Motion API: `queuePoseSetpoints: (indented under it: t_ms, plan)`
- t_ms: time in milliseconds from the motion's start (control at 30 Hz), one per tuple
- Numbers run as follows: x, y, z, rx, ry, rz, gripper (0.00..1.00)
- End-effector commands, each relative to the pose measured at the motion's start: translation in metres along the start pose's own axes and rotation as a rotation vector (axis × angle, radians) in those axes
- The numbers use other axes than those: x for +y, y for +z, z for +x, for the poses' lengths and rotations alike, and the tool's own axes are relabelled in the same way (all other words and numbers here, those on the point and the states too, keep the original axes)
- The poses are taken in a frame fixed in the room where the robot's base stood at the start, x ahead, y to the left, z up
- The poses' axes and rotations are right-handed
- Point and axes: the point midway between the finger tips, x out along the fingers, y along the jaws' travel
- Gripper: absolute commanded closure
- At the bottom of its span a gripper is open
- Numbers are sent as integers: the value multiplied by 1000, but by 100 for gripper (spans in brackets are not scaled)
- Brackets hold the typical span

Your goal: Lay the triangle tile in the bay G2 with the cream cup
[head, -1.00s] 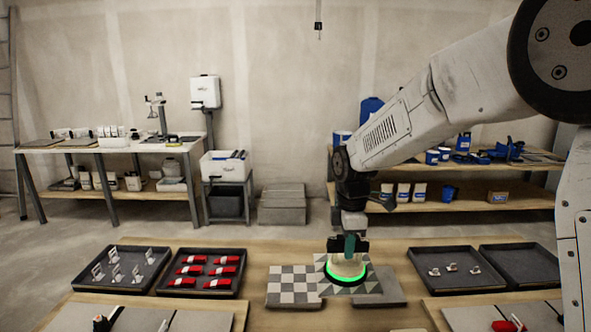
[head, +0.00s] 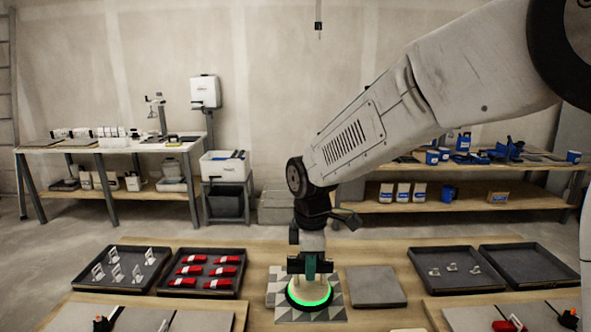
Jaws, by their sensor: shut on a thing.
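My gripper (head: 310,268) is shut on the cream cup (head: 309,288), a pale suction cup whose bottom ring glows green. The triangle tile (head: 335,309), with grey and white triangles, is directly under the cup, and its middle is hidden by it. It overlaps a checkered tile (head: 274,284) in the picture, most of which is hidden behind it and the cup. I cannot tell how high the triangle tile is above the table. No label reading G2 is legible.
A bare grey slab (head: 376,288) lies just right of the cup. Dark trays of red pieces (head: 203,289) and pale clips (head: 102,292) stand left. A tray with a few clips (head: 433,286) and an empty tray (head: 522,278) stand right. Grey boards line the front edge.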

Motion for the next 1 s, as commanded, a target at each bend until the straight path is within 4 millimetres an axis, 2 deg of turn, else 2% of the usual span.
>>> queuePoseSetpoints:
  t_ms: [1000]
  plan:
    - [-71,-98,-1,1,1,1,100]
